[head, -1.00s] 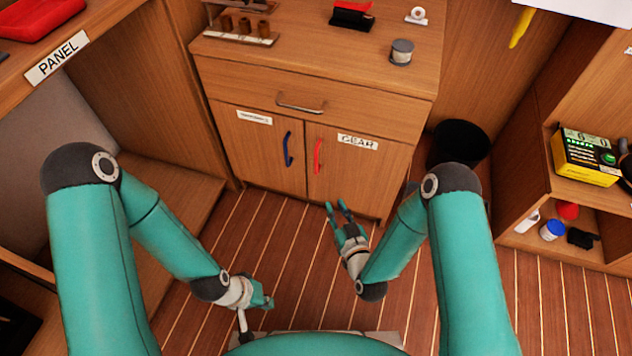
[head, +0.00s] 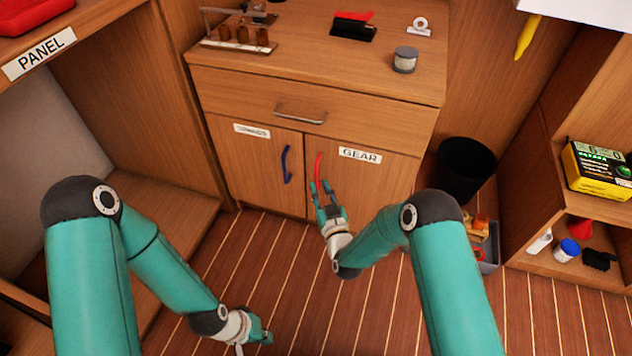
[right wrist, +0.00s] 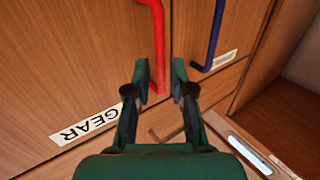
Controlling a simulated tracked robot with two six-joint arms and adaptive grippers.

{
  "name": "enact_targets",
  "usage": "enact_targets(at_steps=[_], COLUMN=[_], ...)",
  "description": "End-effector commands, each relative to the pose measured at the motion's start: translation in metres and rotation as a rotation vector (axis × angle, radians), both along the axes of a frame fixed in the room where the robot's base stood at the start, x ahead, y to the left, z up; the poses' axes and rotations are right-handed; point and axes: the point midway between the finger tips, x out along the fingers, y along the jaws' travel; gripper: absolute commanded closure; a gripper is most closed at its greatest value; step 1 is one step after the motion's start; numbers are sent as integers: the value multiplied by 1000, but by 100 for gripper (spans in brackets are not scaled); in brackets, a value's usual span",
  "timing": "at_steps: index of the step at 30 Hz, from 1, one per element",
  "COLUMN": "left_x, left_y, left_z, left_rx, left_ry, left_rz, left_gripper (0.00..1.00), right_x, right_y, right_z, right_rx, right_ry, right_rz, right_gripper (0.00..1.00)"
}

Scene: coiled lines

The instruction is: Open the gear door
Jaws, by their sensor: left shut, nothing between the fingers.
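The gear door (head: 368,185) is the right door of the wooden cabinet, with a GEAR label (head: 360,155) and a red vertical handle (head: 318,168). It is shut flush. My right gripper (head: 322,186) is open in front of the lower part of the red handle. In the right wrist view the fingers (right wrist: 160,75) stand apart, with the red handle (right wrist: 158,45) between or just beyond their tips; I cannot tell how deep it sits. My left gripper (head: 262,330) is shut and empty, low over the floor, far from the cabinet.
The left door (head: 255,170) has a blue handle (head: 286,165), close beside the red one. A drawer with a metal handle (head: 300,115) is above. A black bin (head: 463,168) and a grey box (head: 487,250) stand right of the cabinet. Floor before the doors is clear.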

Motion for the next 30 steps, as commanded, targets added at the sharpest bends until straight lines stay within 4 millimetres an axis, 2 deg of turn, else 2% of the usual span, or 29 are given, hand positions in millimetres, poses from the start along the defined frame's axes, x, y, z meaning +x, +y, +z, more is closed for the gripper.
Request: enact_targets(at_steps=[3,7,12,19,20,24,30], left_x=[0,0,0,0,0,0,0], left_y=[0,0,0,0,0,0,0], left_z=[-9,-13,-14,-14,-14,-14,-14], left_rx=[0,0,0,0,0,0,0], left_ry=[0,0,0,0,0,0,0], left_rz=[0,0,0,0,0,0,0], left_gripper=[100,100,100,100,100,100,100], right_x=[20,33,41,41,41,41,41], right_y=[6,10,12,11,11,11,11], right_z=[-2,-1,0,0,0,0,0], right_rx=[2,1,1,0,0,0,1], right_ry=[-3,-1,1,2,2,2,1], right_rz=[0,1,0,0,0,-1,-1], right_gripper=[77,77,77,77,79,100,100])
